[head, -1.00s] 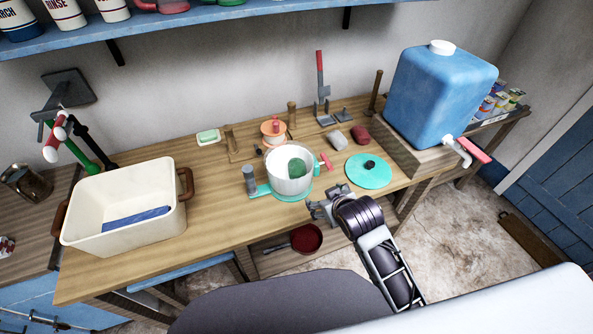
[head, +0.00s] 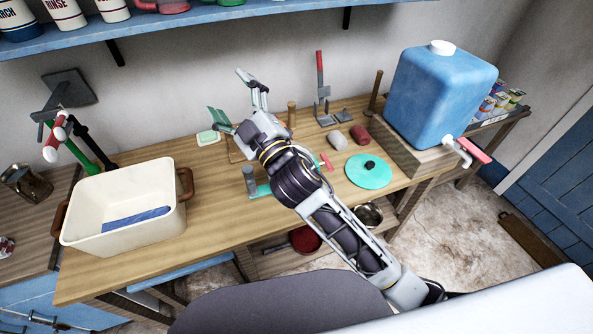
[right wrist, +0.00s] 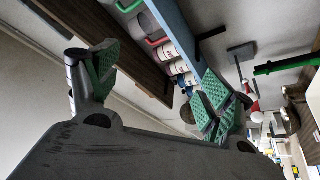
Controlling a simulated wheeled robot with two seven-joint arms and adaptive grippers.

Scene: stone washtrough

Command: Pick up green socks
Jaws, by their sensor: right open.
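No green socks can be made out now. In the earlier head view a rounded green thing lies inside a white pot on the bench; the pot's place is now covered by my right arm. My right gripper (head: 236,98) is raised above the back of the wooden bench (head: 222,200), its fingers spread wide and empty, pointing up and left toward the wall. Its green ridged pads also show in the right wrist view (right wrist: 160,88), well apart with nothing between them. My left gripper is not in view.
A cream basin (head: 120,235) with a blue thing inside stands at left. A teal lid (head: 370,171), a grey stone-like lump (head: 337,139) and a blue water tank (head: 440,95) are at right. A blue shelf (head: 200,17) runs above the bench.

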